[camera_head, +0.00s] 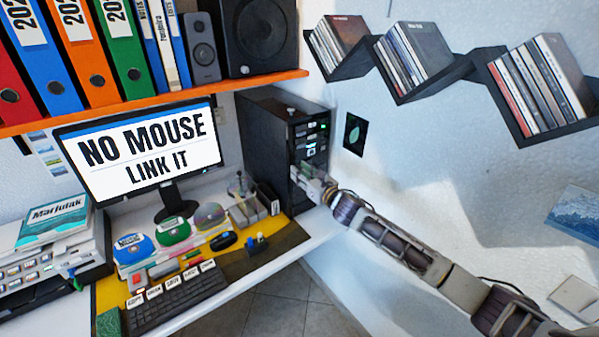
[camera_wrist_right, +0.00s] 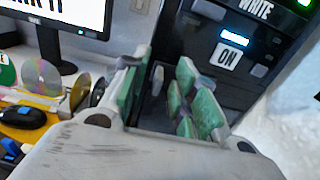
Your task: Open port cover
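The black computer tower (camera_head: 268,135) stands at the back of the desk, its front panel lined with lit buttons and labels. My right gripper (camera_head: 318,188) is at the lower part of that front. In the right wrist view the gripper (camera_wrist_right: 158,92) shows two green-padded fingers spread apart, with the dark tower front (camera_wrist_right: 262,65) behind them. A small grey piece (camera_wrist_right: 158,78) shows in the gap; I cannot tell whether it is the port cover or whether the fingers touch it. The port cover is not clearly visible elsewhere. My left gripper is not in view.
A monitor (camera_head: 140,150) reads "NO MOUSE LINK IT". A black mouse (camera_head: 223,241), a small blue-topped item (camera_head: 262,238), discs (camera_head: 210,215) and a keyboard (camera_head: 175,300) lie on the desk. Wall shelves (camera_head: 405,90) hold disc cases. Open floor lies below the desk edge.

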